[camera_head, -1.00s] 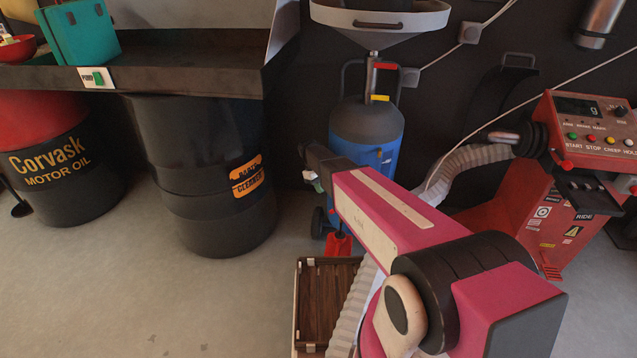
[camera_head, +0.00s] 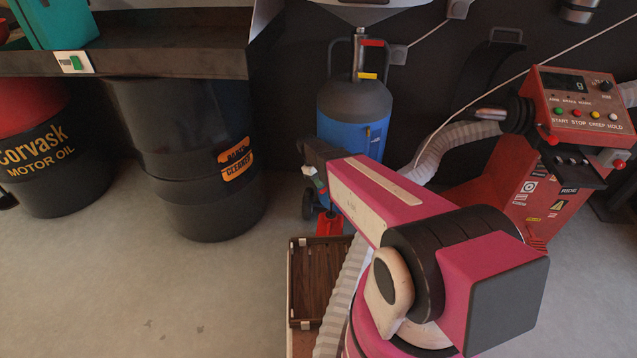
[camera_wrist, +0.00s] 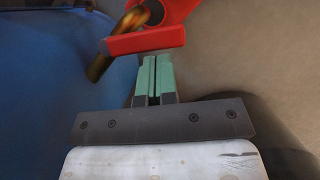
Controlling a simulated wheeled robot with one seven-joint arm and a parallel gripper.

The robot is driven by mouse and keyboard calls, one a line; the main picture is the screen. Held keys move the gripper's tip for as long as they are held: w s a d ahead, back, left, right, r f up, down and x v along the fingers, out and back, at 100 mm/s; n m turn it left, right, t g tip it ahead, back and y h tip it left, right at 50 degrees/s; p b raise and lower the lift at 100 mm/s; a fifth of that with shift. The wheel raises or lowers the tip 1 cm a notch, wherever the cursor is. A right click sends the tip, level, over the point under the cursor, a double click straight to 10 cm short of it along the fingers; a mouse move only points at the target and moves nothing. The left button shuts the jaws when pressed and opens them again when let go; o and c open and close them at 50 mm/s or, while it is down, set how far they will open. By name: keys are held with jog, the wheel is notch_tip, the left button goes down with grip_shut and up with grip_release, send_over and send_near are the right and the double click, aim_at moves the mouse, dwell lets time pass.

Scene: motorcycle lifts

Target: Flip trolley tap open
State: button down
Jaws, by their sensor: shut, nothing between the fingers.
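The trolley (camera_head: 356,104) is a blue and grey upright tank with wheels at its base. In the wrist view its blue side (camera_wrist: 50,90) fills the left. The tap shows there as a brass fitting (camera_wrist: 114,48) with a red lever (camera_wrist: 145,41). My gripper (camera_wrist: 154,60) has its teal fingertips together, with nothing between them. The tips are right at the lever's lower edge; I cannot tell whether they touch it. In the head view my gripper (camera_head: 312,180) is low beside the tank, and my arm hides part of the trolley.
A red part (camera_head: 329,224) shows low by the trolley. A slatted wooden crate (camera_head: 318,280) stands in front. Black drums (camera_head: 190,160) are at left, a red control console (camera_head: 575,115) is at right. A ribbed hose (camera_head: 440,145) runs behind my arm. Floor at lower left is clear.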

aim_at(325, 191)
jog(key=shift+s+d+n+t+h, duration=0.25)
jog(key=shift+s+n, duration=0.4)
jog(key=shift+n, duration=0.45)
jog(key=s+n, duration=0.1)
jog(key=n, duration=0.1)
jog(key=d+n+t, duration=0.1)
jog(key=n, duration=0.1)
jog(key=shift+s+t+h, duration=0.25)
jog(key=shift+s+h, duration=0.1)
jog(key=shift+s, duration=0.05)
jog(key=shift+s+d, duration=0.1)
jog(key=shift+d, duration=0.1)
jog(key=shift+s+d, duration=0.1)
dwell(0.4)
